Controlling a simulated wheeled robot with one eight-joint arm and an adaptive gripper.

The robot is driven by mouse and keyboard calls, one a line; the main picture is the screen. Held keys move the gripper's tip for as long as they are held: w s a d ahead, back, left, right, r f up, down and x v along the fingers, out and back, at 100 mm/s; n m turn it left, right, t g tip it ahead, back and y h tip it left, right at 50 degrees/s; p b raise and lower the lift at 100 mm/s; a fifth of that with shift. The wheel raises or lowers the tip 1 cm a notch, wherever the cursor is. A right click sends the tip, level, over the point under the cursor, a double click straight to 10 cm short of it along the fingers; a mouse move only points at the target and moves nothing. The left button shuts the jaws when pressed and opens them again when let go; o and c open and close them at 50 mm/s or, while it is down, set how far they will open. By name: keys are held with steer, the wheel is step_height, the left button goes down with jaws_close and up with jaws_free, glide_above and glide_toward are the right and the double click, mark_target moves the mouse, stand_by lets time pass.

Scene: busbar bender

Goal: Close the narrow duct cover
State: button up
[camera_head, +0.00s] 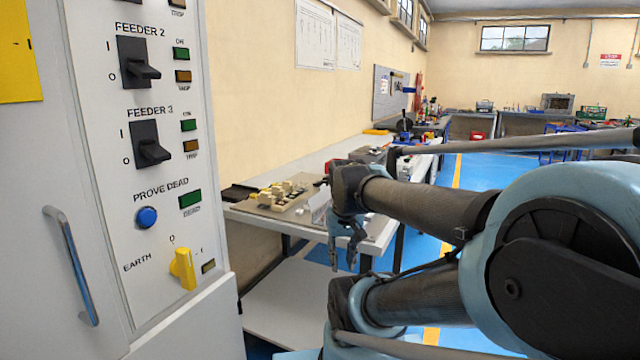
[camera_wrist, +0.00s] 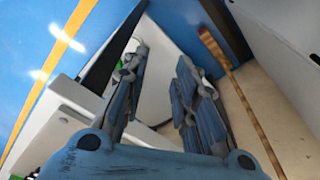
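I cannot make out the narrow duct cover in either view. My gripper (camera_head: 346,258) hangs with its fingers pointing down in front of the workbench's near end, to the right of the grey switch cabinet (camera_head: 185,330). In the wrist view my gripper (camera_wrist: 160,62) is open, with a clear gap between its two blue fingers. Nothing is held between them. A pale flat surface shows beyond the gap. The arm and fingers hide part of the bench.
The cabinet front carries black feeder switches (camera_head: 151,146), a yellow earth knob (camera_head: 183,268) and a door handle (camera_head: 72,265). The white workbench (camera_head: 385,235) holds a board of beige blocks (camera_head: 283,193).

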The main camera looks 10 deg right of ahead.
steer(key=w+r+m+g+h, duration=0.1)
steer(key=w+r+m+g, duration=0.15)
steer(key=w+r, duration=1.4)
steer(key=m+g+h, duration=0.1)
steer(key=m, duration=0.3)
glide_toward(324, 193)
steer(key=x, duration=0.5)
steer(key=shift+w+f, duration=0.25)
steer(key=shift+w, duration=0.1)
jaws_close()
